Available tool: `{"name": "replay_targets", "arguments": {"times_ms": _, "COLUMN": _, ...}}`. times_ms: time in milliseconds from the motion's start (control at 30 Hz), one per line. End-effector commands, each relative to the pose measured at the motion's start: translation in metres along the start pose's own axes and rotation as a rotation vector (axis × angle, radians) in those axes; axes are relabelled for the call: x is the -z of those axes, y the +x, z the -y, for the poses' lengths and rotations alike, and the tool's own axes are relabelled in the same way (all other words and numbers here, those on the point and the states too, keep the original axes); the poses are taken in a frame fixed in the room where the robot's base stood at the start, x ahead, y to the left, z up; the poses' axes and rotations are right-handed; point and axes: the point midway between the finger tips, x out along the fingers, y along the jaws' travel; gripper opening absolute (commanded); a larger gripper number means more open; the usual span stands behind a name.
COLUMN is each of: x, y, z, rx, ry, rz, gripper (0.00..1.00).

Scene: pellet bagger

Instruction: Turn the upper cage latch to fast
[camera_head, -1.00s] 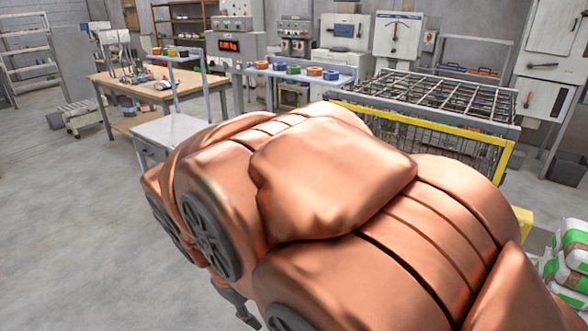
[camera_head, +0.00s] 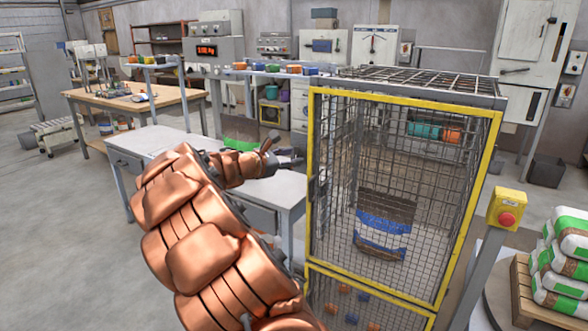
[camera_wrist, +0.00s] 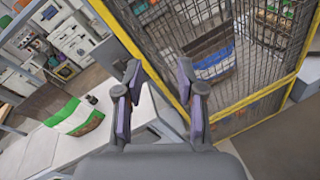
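The wire-mesh cage (camera_head: 310,120) has a yellow frame and an upper door above a lower section. In the head view, my gripper (camera_head: 298,160) is raised beside the cage's left edge, over the grey table. In the wrist view, my gripper (camera_wrist: 163,88) has its two fingers apart with nothing between them. The yellow cage post (camera_wrist: 150,68) runs behind the gap between the fingers. I cannot clearly make out the upper latch or its position; a small dark part shows on the cage's left post in the head view. Contact with the cage is not visible.
A blue, white and brown bag (camera_head: 382,226) stands inside the cage. The grey table (camera_head: 170,142) left of the cage holds a green and white bag (camera_wrist: 75,118). A red button on a yellow box (camera_head: 507,212) stands at right, near stacked bags (camera_head: 562,262).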

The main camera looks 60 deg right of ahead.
Motion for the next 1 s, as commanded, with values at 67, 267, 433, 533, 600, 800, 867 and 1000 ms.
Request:
{"name": "replay_targets", "arguments": {"times_ms": 67, "x": 0.029, "y": 0.023, "z": -0.013, "rx": -0.054, "ry": -0.106, "rz": 0.030, "gripper": 0.39}}
{"name": "replay_targets", "arguments": {"times_ms": 267, "x": 0.078, "y": 0.057, "z": -0.045, "rx": -0.172, "ry": -0.326, "rz": 0.083, "gripper": 0.39}}
{"name": "replay_targets", "arguments": {"times_ms": 433, "x": 0.103, "y": 0.070, "z": -0.056, "rx": -0.222, "ry": -0.427, "rz": 0.101, "gripper": 0.39}}
{"name": "replay_targets", "arguments": {"times_ms": 533, "x": 0.107, "y": 0.073, "z": -0.060, "rx": -0.236, "ry": -0.449, "rz": 0.106, "gripper": 0.39}}
{"name": "replay_targets", "arguments": {"times_ms": 600, "x": 0.107, "y": 0.077, "z": -0.062, "rx": -0.239, "ry": -0.451, "rz": 0.106, "gripper": 0.39}}
{"name": "replay_targets", "arguments": {"times_ms": 800, "x": 0.106, "y": 0.098, "z": -0.066, "rx": -0.236, "ry": -0.449, "rz": 0.104, "gripper": 0.39}}
{"name": "replay_targets", "arguments": {"times_ms": 867, "x": 0.106, "y": 0.106, "z": -0.068, "rx": -0.236, "ry": -0.449, "rz": 0.102, "gripper": 0.39}}
{"name": "replay_targets", "arguments": {"times_ms": 1000, "x": 0.104, "y": 0.122, "z": -0.074, "rx": -0.238, "ry": -0.447, "rz": 0.105, "gripper": 0.39}}
